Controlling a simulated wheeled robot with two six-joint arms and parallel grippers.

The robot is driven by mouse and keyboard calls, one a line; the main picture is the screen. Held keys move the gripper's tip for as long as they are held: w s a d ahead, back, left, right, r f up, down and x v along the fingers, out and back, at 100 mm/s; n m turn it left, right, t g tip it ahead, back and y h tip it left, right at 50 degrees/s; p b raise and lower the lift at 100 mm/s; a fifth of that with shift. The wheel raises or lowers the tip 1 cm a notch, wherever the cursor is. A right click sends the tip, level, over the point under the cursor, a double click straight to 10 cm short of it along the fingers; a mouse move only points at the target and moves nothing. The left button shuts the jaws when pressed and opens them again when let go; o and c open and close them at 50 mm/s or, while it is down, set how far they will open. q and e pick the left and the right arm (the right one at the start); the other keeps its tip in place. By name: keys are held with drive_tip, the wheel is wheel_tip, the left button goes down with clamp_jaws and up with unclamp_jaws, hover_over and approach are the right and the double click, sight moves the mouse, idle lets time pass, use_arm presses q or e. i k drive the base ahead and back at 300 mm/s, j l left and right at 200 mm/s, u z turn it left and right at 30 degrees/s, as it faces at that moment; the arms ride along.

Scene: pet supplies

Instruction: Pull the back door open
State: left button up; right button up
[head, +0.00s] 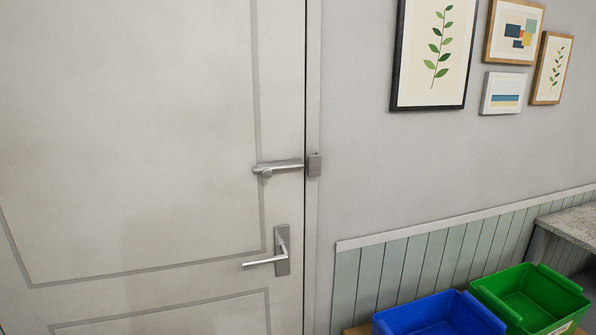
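The back door (140,120) is a pale panelled door that fills the left of the head view. It appears shut against its frame. A silver lever handle (266,261) on a rectangular plate is near its right edge, with the lever pointing left. Above it, a silver latch bar (280,166) lies across the door edge and reaches a catch (314,165) on the frame. Neither of my grippers is in view.
A blue bin (440,316) and a green bin (530,298) stand at the lower right, by the wall panelling (420,258). A grey speckled counter (574,222) is at the right edge. Several framed pictures hang on the wall. Nothing visible stands in front of the door.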

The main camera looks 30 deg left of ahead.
sight(134, 133)
drive_tip(key=u, duration=1.8)
